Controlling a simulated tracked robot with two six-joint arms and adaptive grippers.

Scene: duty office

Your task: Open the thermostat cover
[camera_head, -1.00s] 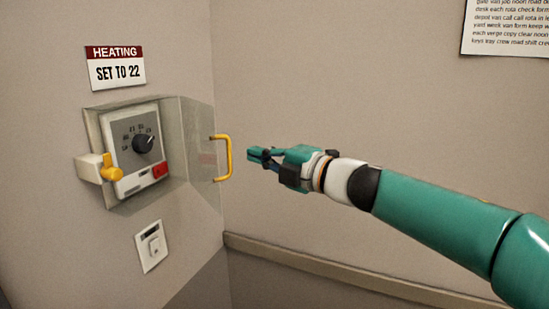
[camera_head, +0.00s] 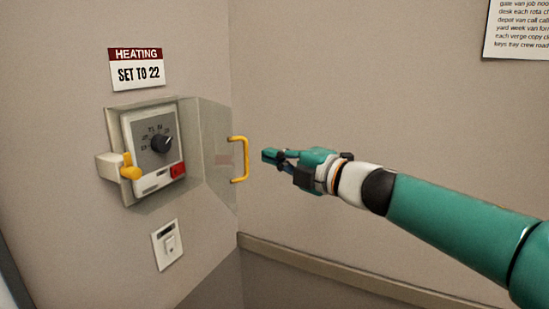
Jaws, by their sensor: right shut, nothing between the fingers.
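The thermostat (camera_head: 150,150) is on the left wall, with a black dial (camera_head: 162,143), a red button (camera_head: 177,170) and a yellow latch lever (camera_head: 130,168) on its left side. Its clear cover (camera_head: 213,150) stands swung out from the thermostat toward the right, leaving the front of the dial uncovered. A yellow handle (camera_head: 243,158) is on the cover's outer edge. My right gripper (camera_head: 268,157) is shut and empty, a little to the right of the handle and apart from it in the picture. My left gripper is not in view.
A sign (camera_head: 137,69) reading HEATING, SET TO 22 is above the thermostat. A light switch (camera_head: 167,244) is below it. A rail (camera_head: 330,269) runs low along the right wall. A printed notice (camera_head: 518,28) hangs at upper right.

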